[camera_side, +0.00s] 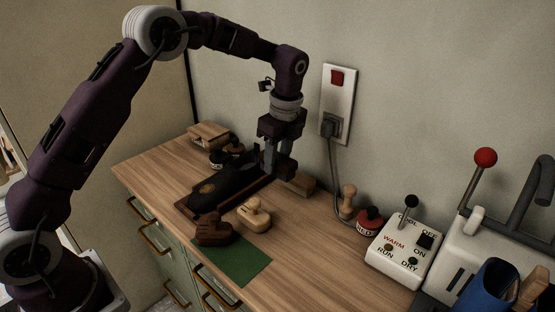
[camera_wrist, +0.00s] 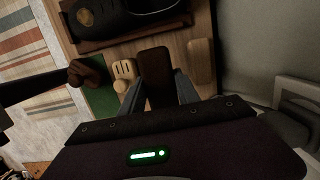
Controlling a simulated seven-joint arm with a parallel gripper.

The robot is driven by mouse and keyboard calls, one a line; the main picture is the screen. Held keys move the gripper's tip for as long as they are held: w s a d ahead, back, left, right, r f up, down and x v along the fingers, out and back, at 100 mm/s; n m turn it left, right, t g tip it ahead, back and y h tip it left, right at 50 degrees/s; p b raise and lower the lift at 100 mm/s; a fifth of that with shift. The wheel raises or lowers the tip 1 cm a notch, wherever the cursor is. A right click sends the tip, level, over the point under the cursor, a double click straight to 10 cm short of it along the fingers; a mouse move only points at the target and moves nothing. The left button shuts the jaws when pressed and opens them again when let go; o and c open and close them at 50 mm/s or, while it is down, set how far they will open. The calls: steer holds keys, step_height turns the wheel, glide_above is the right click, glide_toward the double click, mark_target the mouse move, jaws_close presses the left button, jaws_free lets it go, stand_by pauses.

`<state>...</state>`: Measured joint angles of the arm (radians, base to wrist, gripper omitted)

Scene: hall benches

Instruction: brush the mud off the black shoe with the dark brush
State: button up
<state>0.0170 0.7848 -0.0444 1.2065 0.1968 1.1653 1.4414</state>
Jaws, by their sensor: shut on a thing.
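The black shoe (camera_side: 232,181) lies on a dark tray (camera_side: 190,208), with a brown mud patch (camera_side: 207,188) on its upper. Part of the shoe (camera_wrist: 100,22) shows at the top of the wrist view. My gripper (camera_side: 277,170) is at the shoe's right end, close to the tray's right edge. In the wrist view my gripper (camera_wrist: 158,88) is shut on the dark brush (camera_wrist: 156,66), a dark brown block between the two fingers. In the side view the fingers mostly hide the brush. I cannot tell whether it touches anything below.
A wooden block (camera_side: 299,185) lies right of my gripper. Tins (camera_side: 217,157) stand behind the shoe. A control box (camera_side: 403,250) stands at right.

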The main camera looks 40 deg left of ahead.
steer(key=s+a+n, duration=0.1)
steer(key=a, duration=0.2)
steer(key=s+a+r+n, duration=0.1)
steer(key=s+a, duration=0.1)
steer(key=a, duration=0.1)
steer(key=s+a+n, duration=0.1)
steer(key=s+a, duration=0.1)
steer(key=a, duration=0.1)
steer(key=shift+a+r+n+t+h, duration=0.15)
steer(key=shift+r+n+t+h, duration=0.15)
steer(key=shift+n+h, duration=0.1)
steer(key=s+a+n+t, duration=0.1)
steer(key=s+a+n, duration=0.4)
steer(key=s+a, duration=0.4)
steer(key=shift+d+f, duration=0.2)
steer(key=shift+f, duration=0.65)
steer(key=shift+d+f, duration=0.2)
steer(key=shift+f, duration=0.7)
steer(key=shift+d+f, duration=0.2)
steer(key=shift+f, duration=0.65)
steer(key=shift+w+f, duration=0.15)
steer(key=shift+f, duration=0.4)
steer(key=shift+w+f, duration=0.15)
steer(key=shift+f, duration=0.35)
steer(key=shift+d+r, duration=0.1)
steer(key=shift+d, duration=3.1)
steer(key=shift+a, duration=3.1)
jaws_close()
steer(key=shift+a+f, duration=0.1)
steer(key=shift+f, duration=0.15)
